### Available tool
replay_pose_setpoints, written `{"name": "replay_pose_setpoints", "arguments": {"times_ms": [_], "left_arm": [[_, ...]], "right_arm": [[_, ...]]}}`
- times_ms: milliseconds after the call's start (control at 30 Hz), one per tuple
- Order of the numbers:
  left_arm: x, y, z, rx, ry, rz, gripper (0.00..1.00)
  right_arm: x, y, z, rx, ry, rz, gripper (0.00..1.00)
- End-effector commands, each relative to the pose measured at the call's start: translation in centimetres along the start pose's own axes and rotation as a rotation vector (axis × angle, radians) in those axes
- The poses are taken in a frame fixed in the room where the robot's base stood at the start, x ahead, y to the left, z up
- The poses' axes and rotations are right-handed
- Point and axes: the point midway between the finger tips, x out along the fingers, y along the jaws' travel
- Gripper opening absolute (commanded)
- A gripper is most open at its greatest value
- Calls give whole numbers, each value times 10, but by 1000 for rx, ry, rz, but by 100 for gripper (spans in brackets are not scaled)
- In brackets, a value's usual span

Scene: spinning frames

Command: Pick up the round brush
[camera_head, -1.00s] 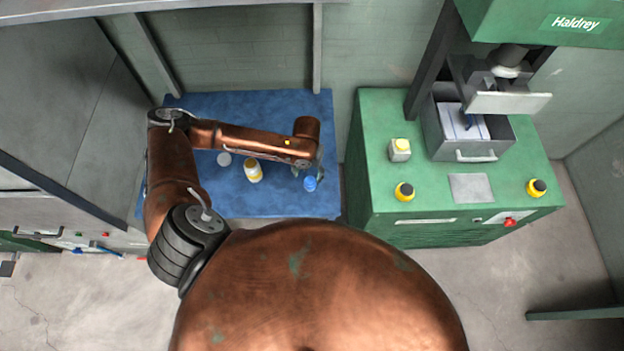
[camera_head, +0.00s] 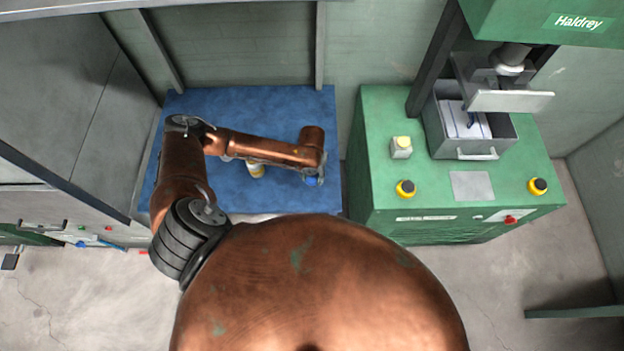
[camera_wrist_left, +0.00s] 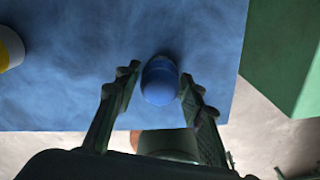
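A round-topped blue object (camera_head: 311,182) stands near the front right of the blue table top (camera_head: 270,106). In the left wrist view the blue object (camera_wrist_left: 160,82) is between the two fingers of my left gripper (camera_wrist_left: 160,76). The fingers are apart, one on each side, with narrow gaps to it. In the head view my left gripper (camera_head: 318,176) is mostly hidden under the wrist. No bristles show, so I cannot tell whether the blue object is the round brush. My right gripper is not in view.
A white and yellow container (camera_head: 256,171) stands left of the gripper, partly under my forearm. A green machine (camera_head: 375,170) with a grey drawer (camera_head: 437,135) stands to the right of the table. The back of the blue table is clear.

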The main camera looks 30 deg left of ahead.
Motion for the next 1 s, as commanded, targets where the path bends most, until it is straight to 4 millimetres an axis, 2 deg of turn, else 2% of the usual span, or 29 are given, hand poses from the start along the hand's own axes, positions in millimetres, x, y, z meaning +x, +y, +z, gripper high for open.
{"name": "replay_pose_setpoints", "arguments": {"times_ms": [133,367,733,933,1000], "left_arm": [[0,0,0,0,0,0,25],[0,0,0,0,0,0,9],[-6,0,0,0,-1,-1,9],[-30,0,2,2,-4,-1,9],[-41,-3,-7,3,-1,-3,9]], "right_arm": [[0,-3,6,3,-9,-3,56],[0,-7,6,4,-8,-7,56],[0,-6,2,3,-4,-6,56],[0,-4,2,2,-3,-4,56],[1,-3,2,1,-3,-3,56]]}}
